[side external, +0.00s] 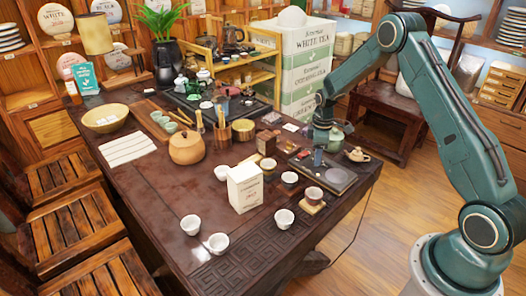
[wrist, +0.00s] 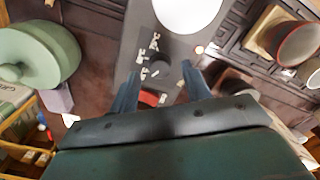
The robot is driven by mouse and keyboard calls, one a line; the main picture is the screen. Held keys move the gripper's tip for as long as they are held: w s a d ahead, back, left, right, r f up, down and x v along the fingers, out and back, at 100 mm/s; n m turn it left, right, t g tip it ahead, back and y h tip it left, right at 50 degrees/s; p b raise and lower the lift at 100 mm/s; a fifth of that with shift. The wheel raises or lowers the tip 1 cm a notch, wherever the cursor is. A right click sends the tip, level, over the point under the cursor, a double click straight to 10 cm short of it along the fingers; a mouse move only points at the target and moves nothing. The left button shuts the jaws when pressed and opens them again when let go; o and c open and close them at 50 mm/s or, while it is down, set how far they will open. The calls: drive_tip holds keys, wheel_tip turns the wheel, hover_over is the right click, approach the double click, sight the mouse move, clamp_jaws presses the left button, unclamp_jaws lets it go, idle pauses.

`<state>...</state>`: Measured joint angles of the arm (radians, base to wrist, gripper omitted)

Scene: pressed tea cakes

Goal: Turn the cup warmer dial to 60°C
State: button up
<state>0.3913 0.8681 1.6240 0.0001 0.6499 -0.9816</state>
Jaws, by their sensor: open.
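The cup warmer (side external: 343,178) is a dark flat slab with a pale round plate, near the right end of the table. In the wrist view its grey panel shows the white plate (wrist: 188,12) at the top, white markings, a red mark and a small dark dial (wrist: 161,72). My gripper (wrist: 162,72) is open, with one finger on each side of the dial. I cannot tell whether the fingers touch it, or which temperature it points to.
A green lidded pot (wrist: 40,55) stands left of my gripper in the wrist view; it also shows in the side view (side external: 336,136). A reddish cup (side external: 313,195) sits on a wooden coaster beside the warmer. A white box (side external: 245,188) and several small cups stand left.

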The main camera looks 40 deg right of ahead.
drive_tip(key=shift+f, duration=0.95)
drive_tip(key=c, duration=1)
drive_tip(key=shift+m, duration=0.4)
drive_tip(key=m, duration=1.1)
